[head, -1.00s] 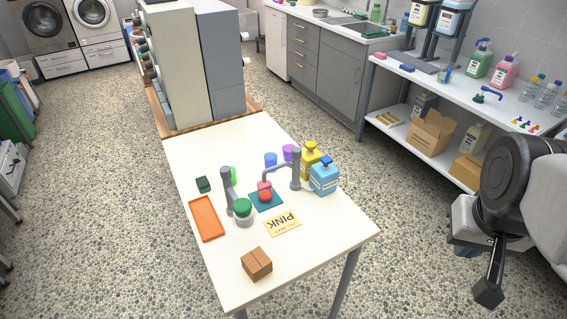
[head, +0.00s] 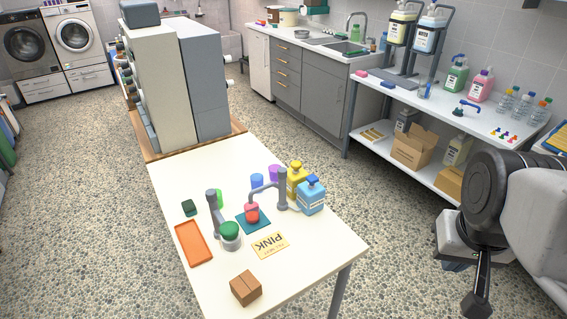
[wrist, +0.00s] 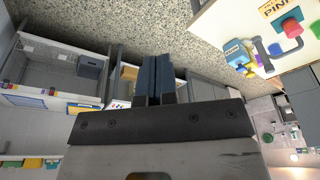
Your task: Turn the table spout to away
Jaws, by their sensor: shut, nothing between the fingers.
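The table spout (head: 264,187) is a grey curved pipe on an upright grey post (head: 283,190) on the white table (head: 205,167). It reaches left from the post, and its end is above a red object (head: 252,213) on a teal mat (head: 243,224). The spout also shows in the wrist view (wrist: 264,52), at the upper right. My gripper (head: 481,298) is at the lower right of the head view, off the table and well apart from the spout. In the wrist view its fingers (wrist: 158,78) are together and empty.
Yellow (head: 296,180) and blue (head: 311,196) pump bottles stand close by the post. A second grey post (head: 213,212) stands by a green-topped jar (head: 230,235). A PINK card (head: 270,246), orange tray (head: 193,243) and brown box (head: 246,288) lie nearer. Shelves stand right.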

